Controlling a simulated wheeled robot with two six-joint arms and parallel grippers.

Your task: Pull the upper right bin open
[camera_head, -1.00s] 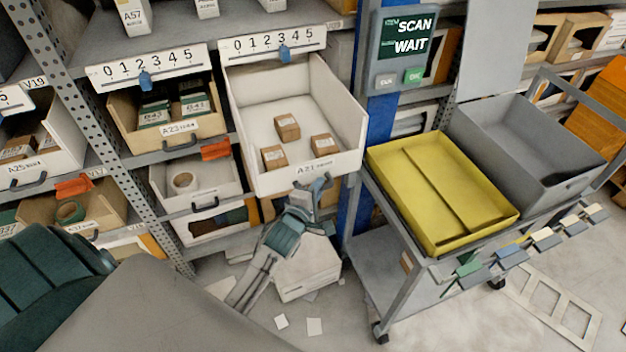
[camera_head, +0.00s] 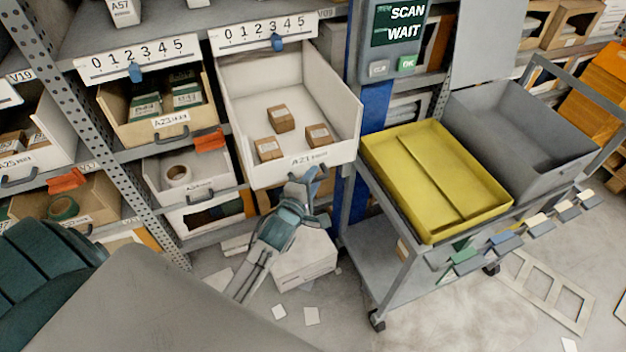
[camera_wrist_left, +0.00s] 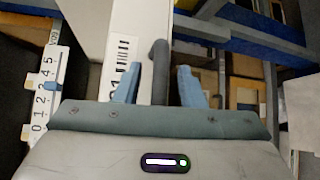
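The upper right bin, a white bin (camera_head: 238,131) labelled A21, stands pulled far out of the rack, with three small brown boxes (camera_head: 281,118) inside. My left gripper (camera_head: 309,183) is low at the bin's front face, below the label. In the left wrist view the bin's dark handle (camera_wrist_left: 160,70) lies between the two blue fingers of my left gripper (camera_wrist_left: 158,86). The fingers are apart, with a gap visible on each side of the handle. In the head view the handle is mostly hidden by the gripper. My right gripper is not in view.
A cart with a yellow tray (camera_head: 389,174) and a grey bin (camera_head: 470,105) stands close on the right. A blue post carries a SCAN WAIT screen (camera_head: 398,25). A cardboard bin (camera_head: 120,119) sits left of the open bin. A white box (camera_head: 303,262) is on the floor below.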

